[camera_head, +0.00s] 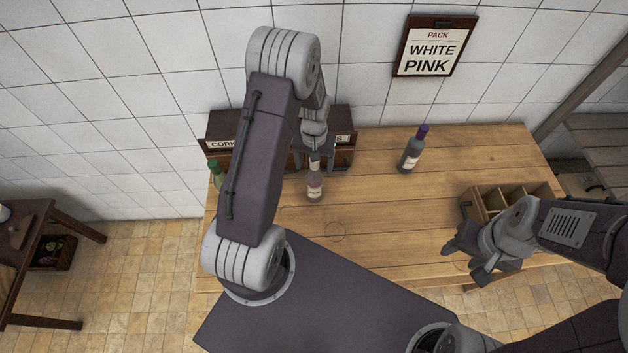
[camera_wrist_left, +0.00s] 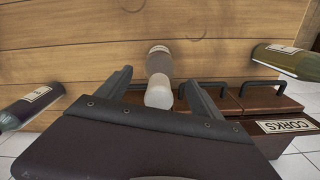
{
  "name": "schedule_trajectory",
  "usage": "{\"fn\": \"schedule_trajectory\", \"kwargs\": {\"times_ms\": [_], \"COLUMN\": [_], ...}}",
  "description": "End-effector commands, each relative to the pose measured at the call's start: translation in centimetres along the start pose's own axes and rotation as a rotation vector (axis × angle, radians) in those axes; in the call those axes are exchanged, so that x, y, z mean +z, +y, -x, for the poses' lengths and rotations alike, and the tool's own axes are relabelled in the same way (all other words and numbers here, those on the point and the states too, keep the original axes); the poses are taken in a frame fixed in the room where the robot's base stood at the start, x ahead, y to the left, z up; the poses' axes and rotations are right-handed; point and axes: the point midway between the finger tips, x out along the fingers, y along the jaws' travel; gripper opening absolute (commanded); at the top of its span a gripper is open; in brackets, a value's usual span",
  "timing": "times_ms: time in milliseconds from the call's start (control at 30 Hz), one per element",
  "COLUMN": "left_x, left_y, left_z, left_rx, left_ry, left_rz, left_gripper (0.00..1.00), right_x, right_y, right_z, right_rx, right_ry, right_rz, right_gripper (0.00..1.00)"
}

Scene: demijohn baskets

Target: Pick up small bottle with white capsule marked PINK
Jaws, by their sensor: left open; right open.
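A small bottle (camera_head: 314,187) with a pinkish body and pale label stands on the wooden table under my left gripper (camera_head: 315,152). The left wrist view shows its white capsule (camera_wrist_left: 159,93) between the two spread fingers of my left gripper (camera_wrist_left: 157,82), with gaps on both sides. The writing on its label is too small to read. In the head view the left gripper partly hides the bottle's top. My right gripper (camera_head: 466,262) is open and empty over the table's front right edge.
A dark bottle with a purple capsule (camera_head: 411,153) stands right of centre. A green bottle (camera_head: 215,176) stands at the left, partly behind my arm. A corks box (camera_head: 222,128) is at the back. A divided wooden crate (camera_head: 470,207) is at the right. A wall sign (camera_head: 436,47) reads PACK WHITE PINK.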

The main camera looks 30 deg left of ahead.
Motion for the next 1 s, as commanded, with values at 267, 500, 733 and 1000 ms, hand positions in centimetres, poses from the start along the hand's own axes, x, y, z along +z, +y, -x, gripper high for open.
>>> {"fn": "schedule_trajectory", "kwargs": {"times_ms": [267, 500, 733, 1000], "left_x": [0.0, 0.0, 0.0, -0.1], "left_y": [0.0, 0.0, 0.0, 0.0], "left_z": [-3.4, -3.6, -3.6, -3.5], "left_rx": [0.000, 0.000, 0.000, 0.000], "left_ry": [-0.001, 0.001, 0.000, 0.002], "left_rz": [0.000, 0.000, 0.000, 0.000], "left_gripper": [0.76, 0.68, 0.04, 0.00], "right_x": [-0.2, -0.2, -0.2, -0.2], "right_y": [0.0, 0.0, 0.0, 0.0], "right_z": [2.0, 1.9, 1.9, 1.9], "right_rx": [0.000, 0.000, 0.000, 0.000], "right_ry": [0.000, 0.000, 0.000, 0.000], "right_rz": [0.000, 0.000, 0.000, 0.000], "right_gripper": [0.49, 0.49, 0.49, 0.49]}}
